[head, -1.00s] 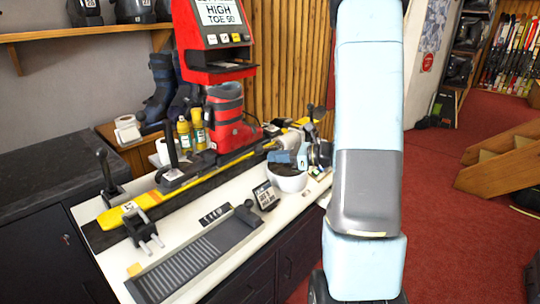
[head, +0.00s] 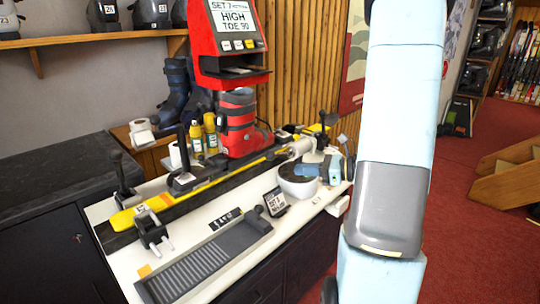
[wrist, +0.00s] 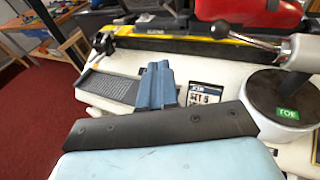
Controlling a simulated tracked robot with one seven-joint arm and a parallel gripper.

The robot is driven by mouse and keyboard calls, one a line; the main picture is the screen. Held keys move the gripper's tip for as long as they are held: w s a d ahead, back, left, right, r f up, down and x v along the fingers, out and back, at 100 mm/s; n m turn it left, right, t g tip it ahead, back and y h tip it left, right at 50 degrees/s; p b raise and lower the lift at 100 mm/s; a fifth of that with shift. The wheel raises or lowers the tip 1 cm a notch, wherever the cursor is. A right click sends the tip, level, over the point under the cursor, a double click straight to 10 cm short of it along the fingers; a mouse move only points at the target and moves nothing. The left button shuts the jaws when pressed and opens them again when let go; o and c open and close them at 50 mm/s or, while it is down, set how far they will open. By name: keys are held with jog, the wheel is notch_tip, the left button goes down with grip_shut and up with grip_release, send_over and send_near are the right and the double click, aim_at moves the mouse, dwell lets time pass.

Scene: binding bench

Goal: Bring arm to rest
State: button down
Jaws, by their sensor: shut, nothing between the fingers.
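My gripper (head: 305,169) shows in the head view as blue-grey fingers at the front right of the bench, overlapping the white round pot (head: 297,187). In the wrist view my gripper (wrist: 157,84) is shut and empty, with its fingers together. There the pot (wrist: 262,112) stands to the right of the fingers, and a small sign (wrist: 206,97) is just beyond them. My light blue arm with its grey elbow fills the right side of the head view and hides part of the floor.
The white bench (head: 130,255) carries a yellow ski (head: 190,190), a red boot (head: 238,125) under a red display machine (head: 225,55), and a grey ridged tray (head: 205,262). The sign (head: 275,202) stands near the pot. Red carpet (head: 470,240) lies open at the right.

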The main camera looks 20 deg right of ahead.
jog(key=s+a+r+n+g+h, duration=0.3)
jog(key=s+a+r+n+g, duration=0.3)
jog(key=s+a+n+g, duration=0.5)
jog(key=s+d+r+n+t+h, duration=0.1)
jog(key=s+r+n+t+h, duration=0.5)
jog(key=n, duration=0.8)
notch_tip(320, 180, up, 3)
jog(key=h, duration=0.3)
jog(key=shift+s+n+t, duration=0.25)
jog(key=shift+n+t, duration=0.05)
jog(key=shift+n, duration=0.1)
